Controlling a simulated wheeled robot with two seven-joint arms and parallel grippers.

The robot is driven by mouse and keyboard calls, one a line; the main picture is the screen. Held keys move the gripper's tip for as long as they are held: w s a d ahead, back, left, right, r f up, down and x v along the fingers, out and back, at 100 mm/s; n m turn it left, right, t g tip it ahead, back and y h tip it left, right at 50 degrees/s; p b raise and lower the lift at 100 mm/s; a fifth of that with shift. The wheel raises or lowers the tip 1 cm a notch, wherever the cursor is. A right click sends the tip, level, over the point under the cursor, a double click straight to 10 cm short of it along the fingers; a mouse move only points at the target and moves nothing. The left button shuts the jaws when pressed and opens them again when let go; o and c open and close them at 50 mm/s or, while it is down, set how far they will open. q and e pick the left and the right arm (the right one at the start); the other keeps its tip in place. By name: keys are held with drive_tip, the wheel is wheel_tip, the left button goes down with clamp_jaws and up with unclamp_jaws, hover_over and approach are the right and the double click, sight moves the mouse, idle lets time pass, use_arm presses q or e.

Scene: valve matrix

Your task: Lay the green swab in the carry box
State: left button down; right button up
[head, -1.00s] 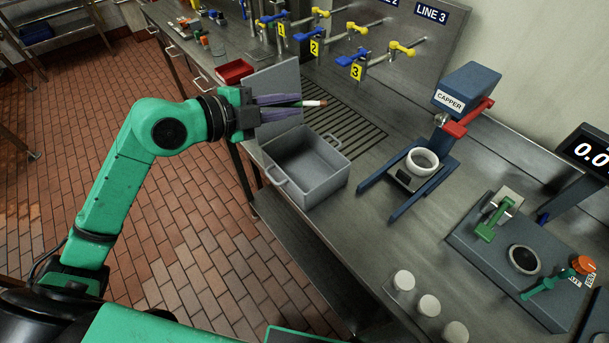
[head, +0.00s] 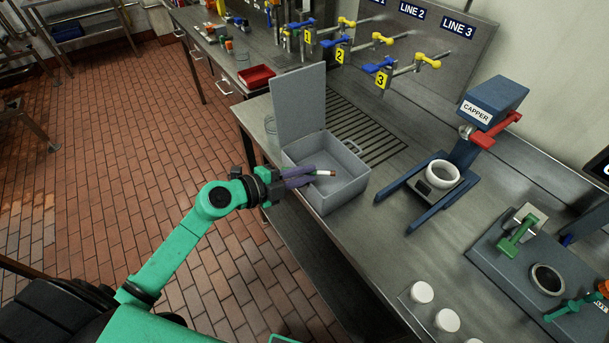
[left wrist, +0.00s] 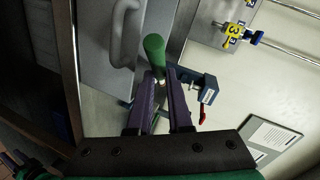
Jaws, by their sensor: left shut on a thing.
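My left gripper (head: 304,174) comes in from the left, its purple fingers over the left part of the carry box's opening. In the left wrist view, the swab's green end (left wrist: 153,47) stands out past the fingertips (left wrist: 158,78). The grey carry box (head: 345,190) stands on the steel bench with its lid (head: 298,100) upright. Whether the swab touches the box is unclear. My right gripper is not in view.
A drain grate (head: 360,125) lies behind the box. The blue capper (head: 440,170) stands to its right, with several white-capped containers (head: 422,292) near the front edge. A red tray (head: 256,77) is at the back left. Valves line the back panel.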

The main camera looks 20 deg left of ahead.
use_arm(q)
drive_tip(key=shift+f, duration=0.55)
drive_tip(key=c, duration=0.8)
unclamp_jaws()
drive_tip(key=shift+c, duration=0.2)
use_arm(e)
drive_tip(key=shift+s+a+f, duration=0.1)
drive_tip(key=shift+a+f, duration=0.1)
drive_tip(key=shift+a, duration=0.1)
use_arm(q)
drive_tip(key=shift+s+f, duration=0.1)
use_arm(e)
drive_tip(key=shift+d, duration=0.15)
use_arm(q)
drive_tip(key=r+b+v, duration=0.1)
drive_tip(key=b+v, duration=0.2)
drive_tip(key=v, duration=0.9)
drive_tip(key=shift+r, duration=0.3)
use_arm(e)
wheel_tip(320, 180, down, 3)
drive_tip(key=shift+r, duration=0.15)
